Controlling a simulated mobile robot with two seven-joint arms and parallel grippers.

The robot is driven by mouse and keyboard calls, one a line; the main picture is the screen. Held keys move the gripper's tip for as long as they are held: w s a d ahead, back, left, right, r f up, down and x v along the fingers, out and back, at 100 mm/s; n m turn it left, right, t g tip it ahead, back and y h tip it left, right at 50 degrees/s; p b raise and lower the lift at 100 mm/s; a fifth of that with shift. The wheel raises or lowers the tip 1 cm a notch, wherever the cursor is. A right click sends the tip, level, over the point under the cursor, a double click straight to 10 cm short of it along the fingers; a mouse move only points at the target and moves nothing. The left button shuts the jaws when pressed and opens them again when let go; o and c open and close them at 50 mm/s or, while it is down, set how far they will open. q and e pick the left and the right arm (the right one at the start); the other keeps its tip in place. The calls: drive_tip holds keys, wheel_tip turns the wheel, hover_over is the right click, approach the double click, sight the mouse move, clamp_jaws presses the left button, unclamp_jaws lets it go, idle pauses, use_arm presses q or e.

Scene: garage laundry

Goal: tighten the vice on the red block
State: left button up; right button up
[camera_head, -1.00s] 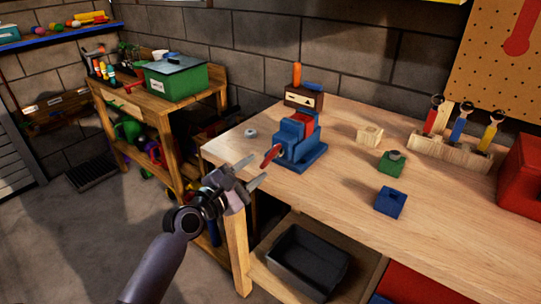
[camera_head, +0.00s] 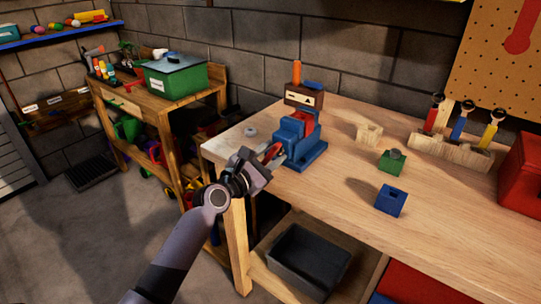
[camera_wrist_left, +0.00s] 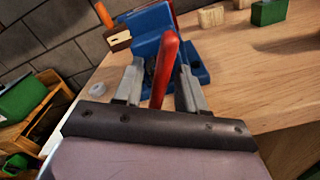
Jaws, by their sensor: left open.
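The blue vice (camera_head: 302,148) stands near the left front corner of the workbench; it also shows in the left wrist view (camera_wrist_left: 150,22). A red block (camera_head: 308,122) shows at the vice's jaws, partly hidden. The red vice handle (camera_head: 271,151) sticks out at the vice's front. My left gripper (camera_head: 275,156) is at the handle. In the left wrist view, the red handle (camera_wrist_left: 167,60) lies between the two open fingers of the left gripper (camera_wrist_left: 158,88), with gaps visible beside it. My right gripper is not in view.
The workbench (camera_head: 340,185) also holds a brown block with an orange handle (camera_head: 303,95) behind the vice, a green block (camera_head: 391,162), a blue block (camera_head: 390,200) and a wooden tool rack (camera_head: 450,151). A black bin (camera_head: 307,260) sits below. A grey ring (camera_head: 250,132) lies left of the vice.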

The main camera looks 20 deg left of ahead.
use_arm(q)
clamp_jaws()
idle(0.3)
drive_tip(key=m, duration=0.6)
drive_tip(key=shift+w+f+m, duration=0.1)
drive_tip(key=shift+m, duration=0.2)
drive_tip(key=m, duration=0.6)
drive_tip(key=shift+f, duration=0.1)
drive_tip(key=shift+f, duration=0.1)
idle(0.9)
unclamp_jaws()
drive_tip(key=shift+r, duration=0.25)
